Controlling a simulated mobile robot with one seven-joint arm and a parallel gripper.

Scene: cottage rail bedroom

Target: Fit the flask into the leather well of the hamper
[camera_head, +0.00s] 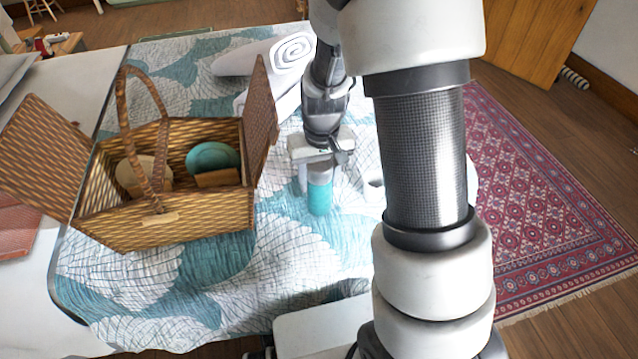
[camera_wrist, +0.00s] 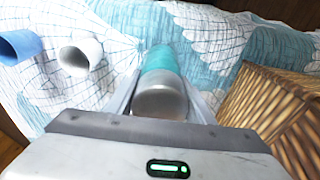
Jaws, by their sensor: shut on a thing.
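The flask (camera_head: 320,193) is a teal cylinder with a silver-grey cap. My gripper (camera_head: 318,176) is shut on it near its top, and the flask hangs upright, just right of the hamper. In the wrist view the flask (camera_wrist: 160,82) lies between the two fingers (camera_wrist: 160,100). The wicker hamper (camera_head: 190,225) stands open at the left, with its lids swung out and a tall hoop handle. The leather well (camera_head: 217,177) seems to be the brown piece inside, beside a teal bowl; its opening is not clear. Whether the flask touches the bedspread cannot be told.
A teal bowl (camera_head: 213,157) and a pale round item (camera_head: 140,172) sit inside the hamper. The raised right lid (camera_head: 262,115) stands between flask and hamper. A white cup (camera_wrist: 80,57) and a blue cup (camera_wrist: 18,47) are nearby. A rolled white towel (camera_head: 290,52) lies behind.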

